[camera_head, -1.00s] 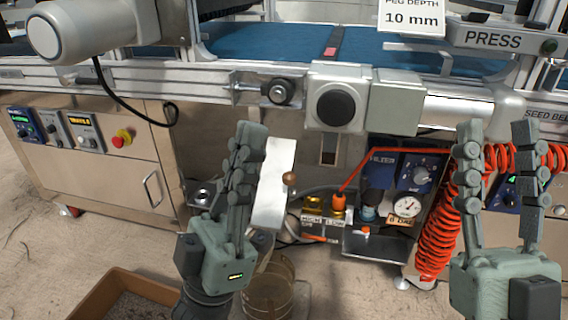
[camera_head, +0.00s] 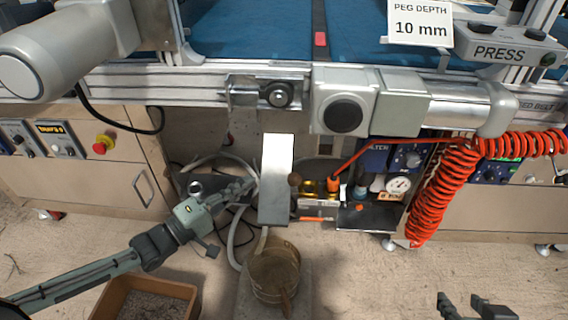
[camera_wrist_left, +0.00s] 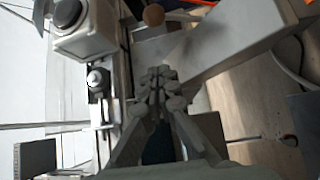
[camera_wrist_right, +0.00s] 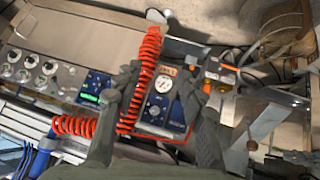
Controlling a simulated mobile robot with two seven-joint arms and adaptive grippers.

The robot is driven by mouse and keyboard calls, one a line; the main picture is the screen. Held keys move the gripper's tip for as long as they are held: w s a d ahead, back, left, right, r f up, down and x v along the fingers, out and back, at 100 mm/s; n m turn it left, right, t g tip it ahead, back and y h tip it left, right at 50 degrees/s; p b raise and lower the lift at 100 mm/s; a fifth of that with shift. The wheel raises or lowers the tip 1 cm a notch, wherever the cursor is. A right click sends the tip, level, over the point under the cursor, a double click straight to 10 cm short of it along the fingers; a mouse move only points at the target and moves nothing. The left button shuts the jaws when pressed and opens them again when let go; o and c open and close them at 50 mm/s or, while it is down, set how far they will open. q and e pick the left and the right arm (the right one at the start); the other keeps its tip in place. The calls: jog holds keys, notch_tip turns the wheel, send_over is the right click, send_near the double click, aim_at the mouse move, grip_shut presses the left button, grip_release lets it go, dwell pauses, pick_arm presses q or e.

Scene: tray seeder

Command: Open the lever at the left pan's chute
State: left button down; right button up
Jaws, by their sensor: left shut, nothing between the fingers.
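A silver chute (camera_head: 276,190) hangs below the conveyor frame in the head view. A brown ball knob (camera_head: 294,179) shows at its right edge; the rest of the lever is hidden. The knob also shows at the top of the left wrist view (camera_wrist_left: 153,14), beside the pale chute (camera_wrist_left: 240,40). My left gripper (camera_head: 250,186) is shut and empty, with its tips by the chute's left edge, across from the knob. I cannot tell whether it touches the chute. My right gripper (camera_wrist_right: 158,82) is open and empty; its fingertips show at the head view's bottom right.
A brass-coloured bucket (camera_head: 273,272) stands on the floor below the chute. A brown crate (camera_head: 188,292) of soil is at the lower left. A coiled red hose (camera_head: 440,190) hangs at the right by a gauge panel (camera_head: 398,185). The conveyor frame (camera_head: 200,84) crosses above.

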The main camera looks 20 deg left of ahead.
aim_at(294, 184)
pick_arm(q)
jog(key=shift+w+a+f, duration=0.15)
jog(key=shift+a+f, duration=0.05)
jog(key=shift+a, duration=0.1)
pick_arm(e)
jog(key=shift+s+d+f+g, duration=0.2)
jog(key=shift+s+f+g, duration=0.1)
jog(key=shift+s, duration=0.15)
pick_arm(q)
jog(key=b+x, duration=0.1)
jog(key=x, duration=0.9)
jog(key=shift+f, duration=0.1)
jog(key=shift+s+d+f, duration=0.15)
jog(key=shift+s+d, duration=0.85)
jog(key=shift+s, duration=0.1)
jog(key=shift+s+d, duration=0.35)
pick_arm(e)
jog(key=shift+w+a+r+t+y, duration=0.3)
jog(key=shift+w+a+r+t, duration=0.65)
jog(key=shift+w+a, duration=0.2)
pick_arm(q)
jog(key=shift+f, duration=0.1)
pick_arm(e)
jog(key=shift+w, duration=0.1)
